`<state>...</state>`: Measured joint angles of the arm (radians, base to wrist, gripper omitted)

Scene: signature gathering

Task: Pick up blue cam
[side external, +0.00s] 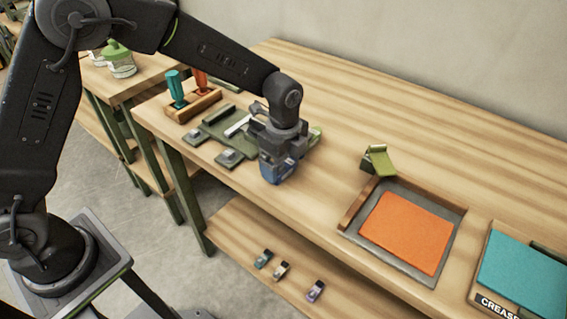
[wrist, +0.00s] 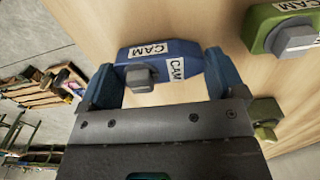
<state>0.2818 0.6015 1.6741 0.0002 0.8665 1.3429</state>
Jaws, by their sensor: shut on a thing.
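The blue cam (wrist: 160,55) is a blue block with white "CAM" labels and a grey square knob. In the wrist view it sits between the two fingers of my gripper (wrist: 162,80), which is shut on it. In the side external view my gripper (side external: 277,172) points down over the front part of the wooden table, with the blue cam (side external: 284,174) at its tip, partly hidden by the fingers. I cannot tell whether the cam touches the table.
A green fixture (side external: 210,130) lies beside my gripper, and green cam-labelled parts (wrist: 285,28) show at right in the wrist view. A tray with an orange sheet (side external: 405,232), a green clip (side external: 379,160) and a teal sheet (side external: 525,272) are to the right. Small parts (side external: 281,271) lie on the lower shelf.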

